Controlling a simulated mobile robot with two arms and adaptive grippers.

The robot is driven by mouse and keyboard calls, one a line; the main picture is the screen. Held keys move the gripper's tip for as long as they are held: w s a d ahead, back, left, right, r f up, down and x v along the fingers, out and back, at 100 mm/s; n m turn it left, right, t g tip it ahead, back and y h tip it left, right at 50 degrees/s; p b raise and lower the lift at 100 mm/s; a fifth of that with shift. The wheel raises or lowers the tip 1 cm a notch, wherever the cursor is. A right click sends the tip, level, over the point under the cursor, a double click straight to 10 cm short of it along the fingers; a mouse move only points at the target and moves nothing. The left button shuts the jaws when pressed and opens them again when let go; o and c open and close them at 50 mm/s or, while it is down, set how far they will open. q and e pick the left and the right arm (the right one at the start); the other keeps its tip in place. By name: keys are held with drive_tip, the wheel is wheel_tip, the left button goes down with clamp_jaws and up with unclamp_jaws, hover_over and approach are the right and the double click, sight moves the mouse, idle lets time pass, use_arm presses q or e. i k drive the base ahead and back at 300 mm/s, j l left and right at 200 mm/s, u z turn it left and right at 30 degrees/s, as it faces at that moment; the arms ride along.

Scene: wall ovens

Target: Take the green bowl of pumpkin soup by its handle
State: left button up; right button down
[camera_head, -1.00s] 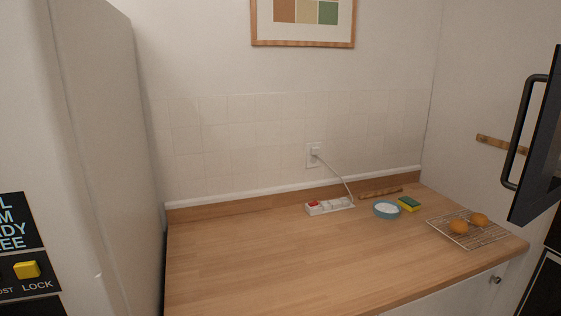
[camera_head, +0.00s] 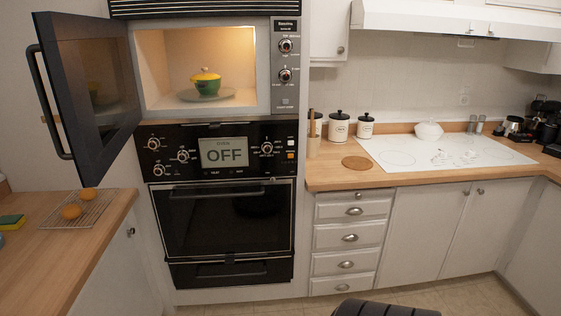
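A green bowl (camera_head: 206,88) with a yellow, dome-like top stands upright inside the lit upper oven (camera_head: 166,56). It rests on a round plate or turntable (camera_head: 187,96). Its handle is too small to make out clearly. The oven's dark door (camera_head: 90,90) stands open, swung out to the left, with a long bar handle (camera_head: 48,101) on it. The front of the oven cavity is unobstructed.
The lower oven (camera_head: 225,220) is shut; its display reads OFF. On the left counter are a wire rack (camera_head: 92,215) with two brown round items and a sponge (camera_head: 11,222). The right counter holds white canisters, a round wooden board (camera_head: 356,163) and a white cooktop (camera_head: 440,152).

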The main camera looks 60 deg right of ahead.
sight(206, 86)
drive_tip(key=z, duration=1.7)
drive_tip(key=i+l, duration=0.1)
drive_tip(key=i+z, duration=0.05)
drive_tip(key=i, duration=0.05)
